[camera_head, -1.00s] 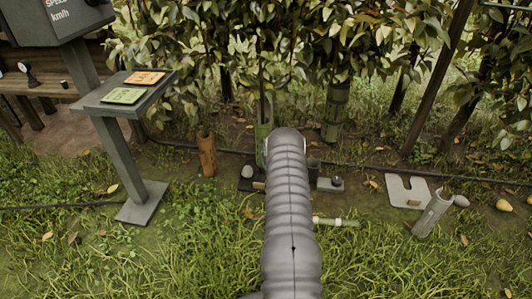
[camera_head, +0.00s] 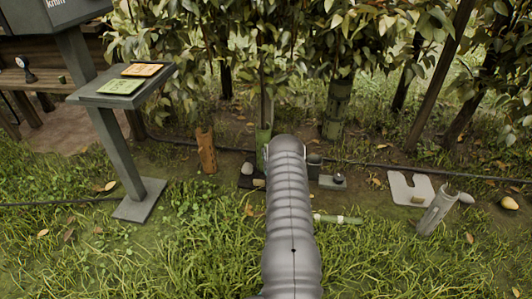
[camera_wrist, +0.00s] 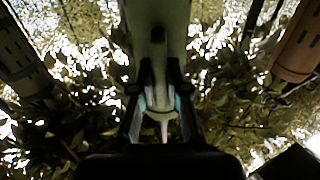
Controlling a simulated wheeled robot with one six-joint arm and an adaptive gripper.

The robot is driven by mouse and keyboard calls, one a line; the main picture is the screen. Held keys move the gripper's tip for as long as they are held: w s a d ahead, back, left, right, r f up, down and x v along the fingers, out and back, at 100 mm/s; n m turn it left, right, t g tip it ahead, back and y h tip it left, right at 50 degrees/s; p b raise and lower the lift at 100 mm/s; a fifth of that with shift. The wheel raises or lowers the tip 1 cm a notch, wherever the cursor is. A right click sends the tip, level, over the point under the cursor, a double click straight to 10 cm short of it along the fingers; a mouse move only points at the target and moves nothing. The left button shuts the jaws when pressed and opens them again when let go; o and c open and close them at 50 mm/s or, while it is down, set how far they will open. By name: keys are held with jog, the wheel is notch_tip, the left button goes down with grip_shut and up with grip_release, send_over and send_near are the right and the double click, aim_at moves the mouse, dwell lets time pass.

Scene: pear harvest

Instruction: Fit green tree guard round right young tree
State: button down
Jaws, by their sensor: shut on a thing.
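My gripper (camera_wrist: 159,88) is shut on a pale green tree guard (camera_wrist: 158,28), gripping a narrow part on its near side. In the head view the guard (camera_head: 263,138) shows just above my arm, in line with the middle young tree's thin trunk (camera_head: 264,104). I cannot tell whether it is around that trunk or in front of it. My arm hides the gripper there. To the right, a darker green slotted guard (camera_head: 337,108) stands upright at another trunk; in the wrist view it is at the left (camera_wrist: 20,52).
A brown guard (camera_head: 206,151) stands on the left, at the right in the wrist view (camera_wrist: 297,42). A grey stand (camera_head: 128,85) holds orange and green cards. A green-white tube (camera_head: 338,219), a grey slotted plate (camera_head: 409,188) and a grey cylinder (camera_head: 437,211) are on the right.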

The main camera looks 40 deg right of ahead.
jog(key=shift+f, duration=0.2)
jog(key=c, duration=1.1)
grip_release()
jog(key=shift+a, duration=0.1)
jog(key=s+a+r+p, duration=0.2)
jog(key=s+a+p, duration=0.1)
jog(key=s+a, duration=0.1)
jog(key=shift+s+a+p, duration=0.25)
jog(key=shift+a+p, duration=0.15)
jog(key=shift+a, duration=0.2)
